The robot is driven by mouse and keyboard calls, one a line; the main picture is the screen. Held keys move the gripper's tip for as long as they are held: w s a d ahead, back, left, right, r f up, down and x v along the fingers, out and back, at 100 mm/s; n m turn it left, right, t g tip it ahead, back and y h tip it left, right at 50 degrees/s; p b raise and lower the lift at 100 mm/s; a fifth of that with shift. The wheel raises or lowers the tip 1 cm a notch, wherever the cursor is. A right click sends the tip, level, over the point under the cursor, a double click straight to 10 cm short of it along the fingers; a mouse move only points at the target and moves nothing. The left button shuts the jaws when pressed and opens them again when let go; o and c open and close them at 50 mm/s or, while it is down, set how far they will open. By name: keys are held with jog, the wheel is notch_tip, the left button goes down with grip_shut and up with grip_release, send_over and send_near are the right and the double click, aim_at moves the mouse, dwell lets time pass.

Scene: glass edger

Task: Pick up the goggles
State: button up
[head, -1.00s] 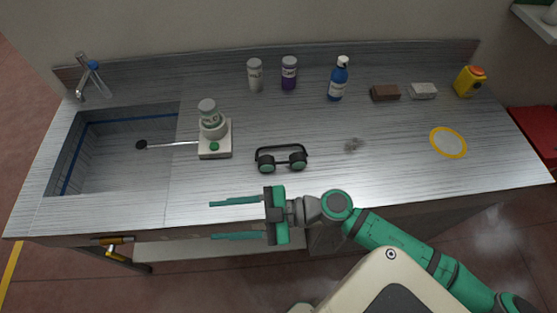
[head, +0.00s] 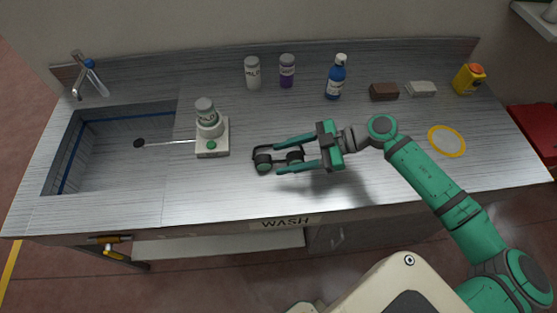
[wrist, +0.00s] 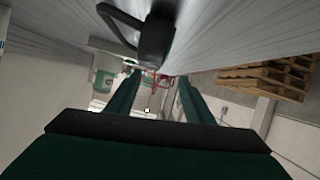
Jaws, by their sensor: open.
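The goggles (head: 264,161) lie on the metal counter in the middle. In the head view the fingers reach over the right part of the goggles, one finger towards the back and one towards the front. In the wrist view the dark goggles (wrist: 157,40) show at the top, beyond and above the gap between the fingers. I cannot tell whether the fingers touch them.
Left of the goggles stands a white scale (head: 213,149) with a jar on it, and beyond it a sink (head: 120,165). Jars and a blue bottle (head: 336,78) stand behind. A yellow-rimmed disc (head: 446,141) lies to the right. The counter's front strip is clear.

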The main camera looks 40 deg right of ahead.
aim_at(250, 169)
jog(key=shift+w+d+f+m, duration=0.1)
jog(key=shift+w+d+m, duration=0.1)
jog(key=shift+w, duration=0.2)
jog(key=shift+w+d+m, duration=0.1)
jog(key=shift+w+m, duration=0.1)
jog(key=shift+w, duration=0.2)
jog(key=shift+w+a+f+g, duration=0.15)
jog(key=shift+w+a+g, duration=0.1)
jog(key=shift+g, duration=0.05)
jog(key=shift+r+x, duration=0.1)
jog(key=shift+x, duration=2.45)
jog(key=shift+r+x, duration=0.15)
jog(key=shift+x, duration=2.4)
jog(key=shift+a, duration=0.15)
jog(key=c, duration=1.2)
